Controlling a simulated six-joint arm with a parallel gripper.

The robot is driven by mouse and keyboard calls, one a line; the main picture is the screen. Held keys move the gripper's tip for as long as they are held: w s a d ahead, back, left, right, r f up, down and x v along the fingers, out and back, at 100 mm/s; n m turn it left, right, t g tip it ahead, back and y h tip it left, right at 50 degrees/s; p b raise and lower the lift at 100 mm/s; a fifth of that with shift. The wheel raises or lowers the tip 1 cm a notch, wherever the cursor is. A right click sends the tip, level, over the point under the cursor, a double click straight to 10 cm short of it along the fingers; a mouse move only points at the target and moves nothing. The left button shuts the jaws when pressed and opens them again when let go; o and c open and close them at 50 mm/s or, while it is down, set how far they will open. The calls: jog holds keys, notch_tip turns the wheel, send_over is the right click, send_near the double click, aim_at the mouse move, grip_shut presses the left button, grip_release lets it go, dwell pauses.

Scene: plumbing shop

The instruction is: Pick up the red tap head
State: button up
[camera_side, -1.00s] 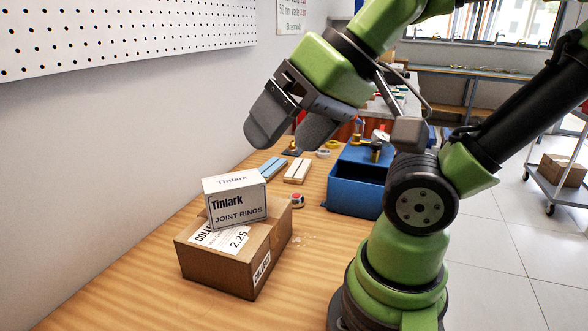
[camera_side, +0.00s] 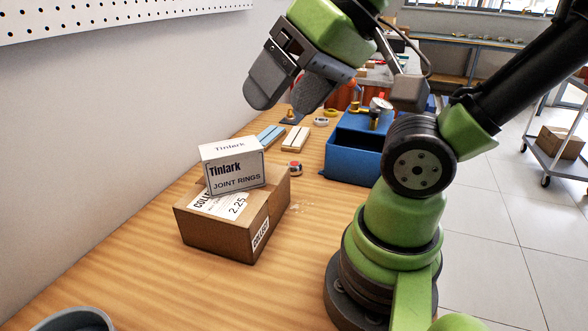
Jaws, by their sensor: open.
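My gripper (camera_side: 285,99) is open and empty, pointing down and left above the back of the wooden bench. A small piece with red on its side and a pale top (camera_side: 295,168) stands on the bench just right of the boxes, below and apart from my gripper. It may be the red tap head, but it is too small to tell.
A white Tinlark box (camera_side: 236,172) sits on a cardboard box (camera_side: 224,229). A blue bin (camera_side: 352,162) stands to the right, with brass fittings near it. Blue and pale blocks (camera_side: 295,139) lie behind. A grey round container (camera_side: 75,320) is front left.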

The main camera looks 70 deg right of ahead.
jog(key=w+d+g+h, duration=0.1)
jog(key=w+d, duration=0.4)
jog(key=w, duration=0.2)
jog(key=n+g+h, duration=0.2)
jog(key=g, duration=0.1)
send_over(294, 163)
jog(key=s, duration=0.2)
jog(key=f, duration=2.5)
jog(key=shift+w+a, duration=0.1)
jog(key=shift+a, duration=0.1)
jog(key=shift+x, duration=3.05)
jog(key=shift+a, duration=0.1)
jog(key=c, duration=1)
